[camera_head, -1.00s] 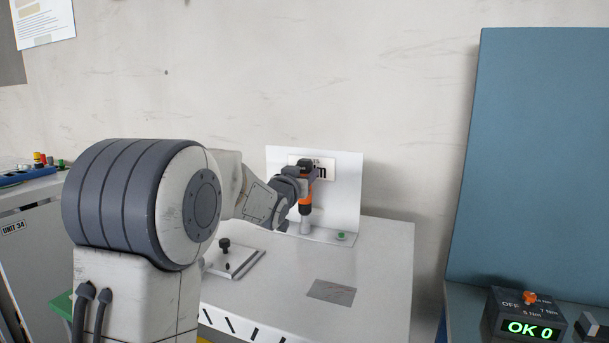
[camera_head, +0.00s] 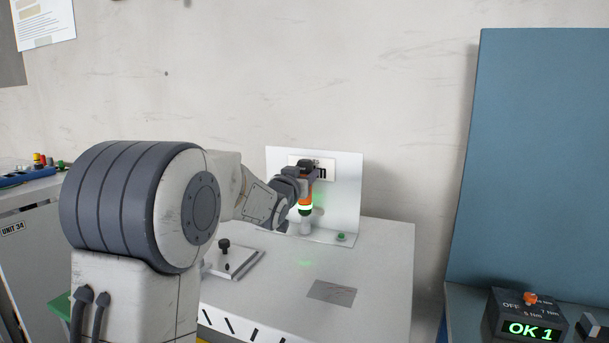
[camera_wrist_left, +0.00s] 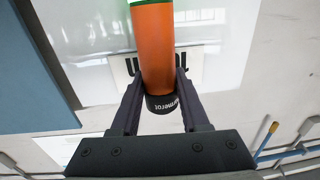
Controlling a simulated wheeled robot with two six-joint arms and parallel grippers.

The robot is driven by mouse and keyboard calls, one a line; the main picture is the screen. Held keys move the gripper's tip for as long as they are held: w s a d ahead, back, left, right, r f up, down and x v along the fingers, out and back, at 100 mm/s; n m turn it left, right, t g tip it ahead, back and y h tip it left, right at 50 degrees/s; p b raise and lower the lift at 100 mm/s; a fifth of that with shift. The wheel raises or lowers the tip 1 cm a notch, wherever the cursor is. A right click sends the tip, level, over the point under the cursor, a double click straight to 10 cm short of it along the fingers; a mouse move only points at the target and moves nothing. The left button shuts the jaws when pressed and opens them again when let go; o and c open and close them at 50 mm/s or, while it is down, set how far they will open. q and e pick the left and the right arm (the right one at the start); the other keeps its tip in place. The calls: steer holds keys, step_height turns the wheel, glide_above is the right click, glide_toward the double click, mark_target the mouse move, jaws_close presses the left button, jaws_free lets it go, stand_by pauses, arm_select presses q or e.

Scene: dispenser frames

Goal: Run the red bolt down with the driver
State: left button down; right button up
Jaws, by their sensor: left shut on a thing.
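My left gripper (camera_head: 303,174) is shut on the orange driver (camera_head: 305,201) and holds it upright in front of a white backplate. I cannot make out the red bolt; the driver's tip is too small to see clearly. My right gripper is not in view.
The white backplate (camera_head: 343,185) stands on a white-topped bench (camera_head: 375,265). A small plate (camera_head: 240,262) with dark bolts lies on the left. A controller box (camera_head: 523,315) with an orange knob reads "OK 1" at the lower right. A blue panel (camera_head: 540,150) stands on the right.

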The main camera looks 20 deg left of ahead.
arm_select(q)
steer(key=shift+r+p, duration=1.75)
steer(key=shift+r, duration=0.8)
